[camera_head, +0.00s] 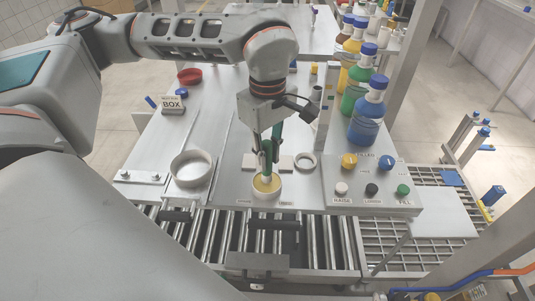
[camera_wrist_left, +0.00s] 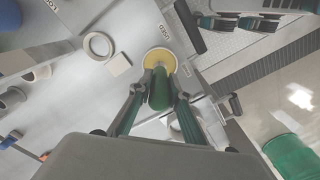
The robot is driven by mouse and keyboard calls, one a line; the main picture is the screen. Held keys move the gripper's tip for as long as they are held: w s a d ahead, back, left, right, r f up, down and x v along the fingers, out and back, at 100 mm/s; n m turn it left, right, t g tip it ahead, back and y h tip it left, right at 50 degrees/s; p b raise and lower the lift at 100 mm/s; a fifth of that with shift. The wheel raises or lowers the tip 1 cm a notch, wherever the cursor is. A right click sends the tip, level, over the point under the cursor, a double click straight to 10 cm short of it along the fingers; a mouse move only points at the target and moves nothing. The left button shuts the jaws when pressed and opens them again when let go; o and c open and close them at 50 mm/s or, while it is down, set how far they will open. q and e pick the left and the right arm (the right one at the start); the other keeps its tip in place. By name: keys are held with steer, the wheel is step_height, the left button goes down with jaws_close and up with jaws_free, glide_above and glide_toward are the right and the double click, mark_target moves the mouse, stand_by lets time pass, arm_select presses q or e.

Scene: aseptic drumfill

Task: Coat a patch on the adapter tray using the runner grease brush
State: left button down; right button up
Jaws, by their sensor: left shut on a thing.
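My left gripper (camera_head: 268,158) is shut on the green handle of the grease brush (camera_head: 276,142). A pale flat plate (camera_head: 286,162), perhaps the adapter tray, lies behind the pot. My right gripper is not in view.
A button panel (camera_head: 372,190) and several coloured bottles (camera_head: 367,115) stand at the right. A roller conveyor (camera_head: 215,235) runs along the front.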

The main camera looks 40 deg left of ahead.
mark_target(268, 143)
arm_select(q)
steer(key=shift+f, duration=0.45)
stand_by(0.4)
steer(key=shift+f, duration=0.15)
stand_by(1.3)
steer(key=shift+r+p, duration=1.35)
steer(key=shift+r, duration=0.6)
steer(key=shift+r+p, duration=1.35)
steer(key=shift+r, duration=0.35)
